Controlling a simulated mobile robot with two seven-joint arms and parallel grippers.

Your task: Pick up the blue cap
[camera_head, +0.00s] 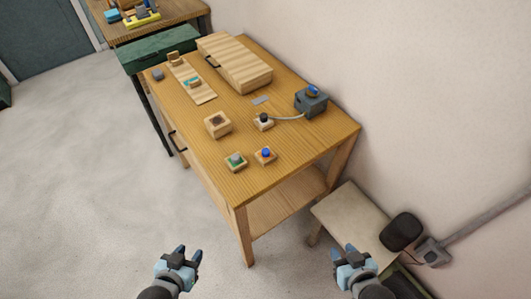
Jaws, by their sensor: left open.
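A small round blue cap (266,152) sits on a small wooden block near the front middle of the wooden table (205,150). A second blue round piece (313,90) sits on top of a dark grey box (310,102) at the table's right side. I cannot tell for sure which of the two is the cap. My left gripper (189,253) is open and empty, low in front of the table and far from both. My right gripper (343,251) also looks open and empty, at the lower right beside a low bench. Neither gripper touches anything.
Near the cap stand a block with a green and grey top (235,161), a block with a dark hole (217,124) and a black-knobbed block (263,121) wired to the grey box. A wooden case (235,64) lies at the back. A pale bench (355,225) stands at right.

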